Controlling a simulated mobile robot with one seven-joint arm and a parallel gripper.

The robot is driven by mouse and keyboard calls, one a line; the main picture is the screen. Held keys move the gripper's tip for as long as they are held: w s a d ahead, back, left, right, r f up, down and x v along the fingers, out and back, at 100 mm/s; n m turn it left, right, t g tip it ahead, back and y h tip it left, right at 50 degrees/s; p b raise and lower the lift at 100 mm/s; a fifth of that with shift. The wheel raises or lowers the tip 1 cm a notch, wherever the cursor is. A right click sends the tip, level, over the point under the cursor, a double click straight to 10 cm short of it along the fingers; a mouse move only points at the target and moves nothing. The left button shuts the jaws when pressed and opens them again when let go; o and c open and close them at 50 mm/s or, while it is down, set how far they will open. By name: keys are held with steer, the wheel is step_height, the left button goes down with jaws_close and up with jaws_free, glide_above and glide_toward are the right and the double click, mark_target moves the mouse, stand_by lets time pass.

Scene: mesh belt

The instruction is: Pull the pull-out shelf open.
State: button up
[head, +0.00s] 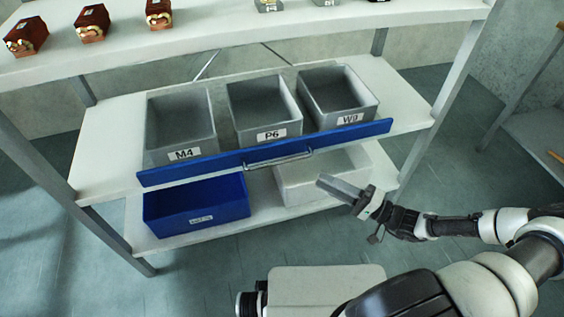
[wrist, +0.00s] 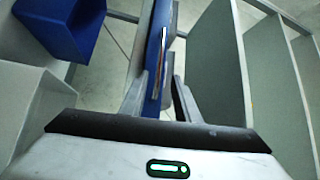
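The pull-out shelf has a long blue front (head: 213,166) with a metal bar handle (head: 279,160) at its middle. The front sits along the edge of the middle white shelf, below three grey bins. My gripper (head: 325,182) is in front of the blue front, to the lower right of the handle in the head view. In the wrist view, my gripper (wrist: 158,100) has its two fingers apart, with the handle (wrist: 157,65) and blue front (wrist: 152,42) seen between and beyond them. It appears empty; contact with the handle cannot be seen.
Grey bins M4 (head: 180,122), P6 (head: 264,105) and W9 (head: 337,92) stand behind the blue front. A blue bin (head: 196,204) and a white bin (head: 298,186) are on the lower shelf. Brown boxes stand on the top shelf (head: 215,38).

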mark_target(282, 161)
steer(key=b+x, duration=0.1)
steer(key=x, duration=1.3)
steer(key=shift+a+f, duration=0.1)
steer(key=shift+a, duration=0.25)
jaws_close()
